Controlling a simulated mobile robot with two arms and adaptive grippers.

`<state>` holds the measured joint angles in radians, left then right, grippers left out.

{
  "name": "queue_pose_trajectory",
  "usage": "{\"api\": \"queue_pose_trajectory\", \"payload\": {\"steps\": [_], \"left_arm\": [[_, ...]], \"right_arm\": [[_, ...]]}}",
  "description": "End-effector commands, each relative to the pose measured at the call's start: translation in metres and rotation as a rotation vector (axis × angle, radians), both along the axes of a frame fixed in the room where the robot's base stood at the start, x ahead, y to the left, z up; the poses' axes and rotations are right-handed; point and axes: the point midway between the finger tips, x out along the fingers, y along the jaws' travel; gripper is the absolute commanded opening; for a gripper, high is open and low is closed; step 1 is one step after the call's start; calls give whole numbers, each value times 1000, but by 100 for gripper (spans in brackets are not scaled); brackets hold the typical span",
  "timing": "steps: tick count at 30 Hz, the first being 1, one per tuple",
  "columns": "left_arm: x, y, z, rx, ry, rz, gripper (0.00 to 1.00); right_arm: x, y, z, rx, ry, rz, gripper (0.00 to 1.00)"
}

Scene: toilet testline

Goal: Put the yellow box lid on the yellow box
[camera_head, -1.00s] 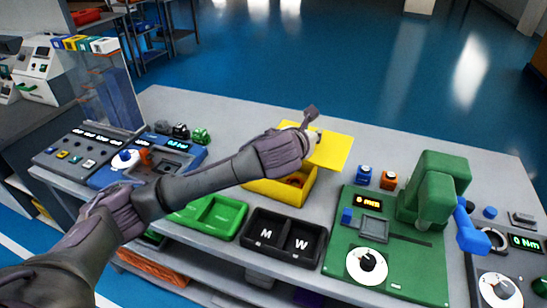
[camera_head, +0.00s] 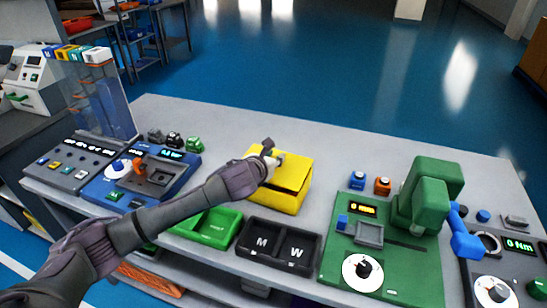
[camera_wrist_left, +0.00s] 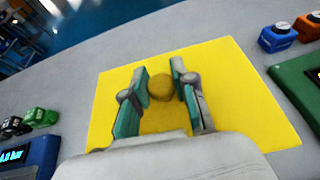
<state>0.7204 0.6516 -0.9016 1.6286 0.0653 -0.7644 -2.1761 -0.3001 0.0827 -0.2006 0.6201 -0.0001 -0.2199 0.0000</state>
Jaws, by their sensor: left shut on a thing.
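The yellow box (camera_head: 277,196) stands on the table behind the black tray. The yellow lid (camera_head: 297,170) lies over its top, with a dark gap between lid and box along the front right. Whether it is fully seated I cannot tell. My left gripper (camera_head: 273,158) is over the lid, its fingers partly hidden by my wrist. In the left wrist view the lid (camera_wrist_left: 235,95) fills the middle and hides the box. There my left gripper (camera_wrist_left: 161,78) is shut on the lid's round yellow knob (camera_wrist_left: 161,88). My right gripper is not in view.
A green tray (camera_head: 207,224) and a black tray (camera_head: 278,243) marked M and W sit in front of the box. A green press machine (camera_head: 385,250) stands to the right. A blue device (camera_head: 142,178) is at left. The table behind the box is clear.

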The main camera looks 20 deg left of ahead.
Motion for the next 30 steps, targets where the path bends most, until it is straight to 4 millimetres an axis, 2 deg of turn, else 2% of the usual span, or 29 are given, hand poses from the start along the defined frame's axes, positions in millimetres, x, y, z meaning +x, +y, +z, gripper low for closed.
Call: {"api": "queue_pose_trajectory", "payload": {"steps": [18, 19, 23, 30], "left_arm": [[0, 0, -11, 0, 0, 0, 0], [0, 0, -12, 0, 0, 0, 30], [0, 0, -11, 0, 0, 0, 51], [0, 0, -11, 0, 0, 0, 52]], "right_arm": [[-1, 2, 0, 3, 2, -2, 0], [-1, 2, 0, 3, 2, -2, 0], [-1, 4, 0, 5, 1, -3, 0], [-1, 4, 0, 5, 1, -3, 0]]}}
